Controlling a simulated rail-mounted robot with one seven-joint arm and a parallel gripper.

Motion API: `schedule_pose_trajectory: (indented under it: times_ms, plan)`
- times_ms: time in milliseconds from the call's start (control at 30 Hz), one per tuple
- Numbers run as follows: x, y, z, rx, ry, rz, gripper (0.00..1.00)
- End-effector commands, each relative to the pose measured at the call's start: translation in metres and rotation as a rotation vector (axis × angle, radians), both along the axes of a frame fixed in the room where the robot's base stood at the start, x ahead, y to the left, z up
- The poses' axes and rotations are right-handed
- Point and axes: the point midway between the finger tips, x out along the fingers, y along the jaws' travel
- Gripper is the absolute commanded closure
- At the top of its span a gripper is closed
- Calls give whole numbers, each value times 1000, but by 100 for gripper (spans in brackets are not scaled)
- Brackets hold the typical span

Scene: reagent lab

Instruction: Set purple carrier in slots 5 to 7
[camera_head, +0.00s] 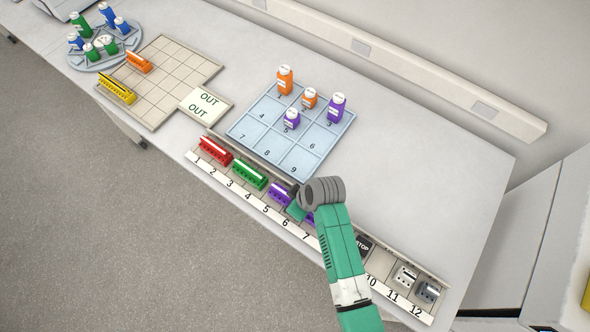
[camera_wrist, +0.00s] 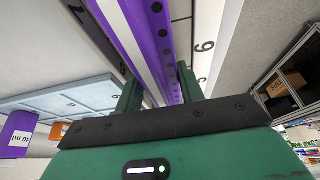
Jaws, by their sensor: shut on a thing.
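The purple carrier (camera_head: 279,195) is at the numbered slot rack (camera_head: 262,208), around slots 5 to 7, partly hidden behind my gripper. My gripper (camera_head: 296,208) is over it, shut on the carrier. In the wrist view the purple carrier (camera_wrist: 158,45) runs lengthwise between the fingers of my gripper (camera_wrist: 158,95), with a white stripe and dark dots along it. Whether it sits fully down in the slots cannot be told.
A red carrier (camera_head: 216,151) and a green carrier (camera_head: 249,175) stand in the rack to the left. A STOP block (camera_head: 363,245) and grey pieces (camera_head: 427,292) are to the right. Behind is a blue numbered tray (camera_head: 262,128) with orange and purple bottles.

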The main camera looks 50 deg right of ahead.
Motion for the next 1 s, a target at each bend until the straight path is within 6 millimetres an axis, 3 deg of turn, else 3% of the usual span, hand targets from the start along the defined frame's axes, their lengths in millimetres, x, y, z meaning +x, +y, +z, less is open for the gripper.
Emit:
schedule_pose_trajectory:
  times_ms: [200, 233, 267, 500, 633, 1000]
  plan:
    - [0, 0, -3, 0, 0, 0, 90]
    - [0, 0, -3, 1, 0, 0, 58]
    - [0, 0, -2, 1, 0, 0, 53]
    - [0, 0, -2, 1, 0, 0, 53]
    - [-3, 0, 8, 0, -1, 0, 53]
    - [-36, -3, 90, -1, -2, 0, 53]
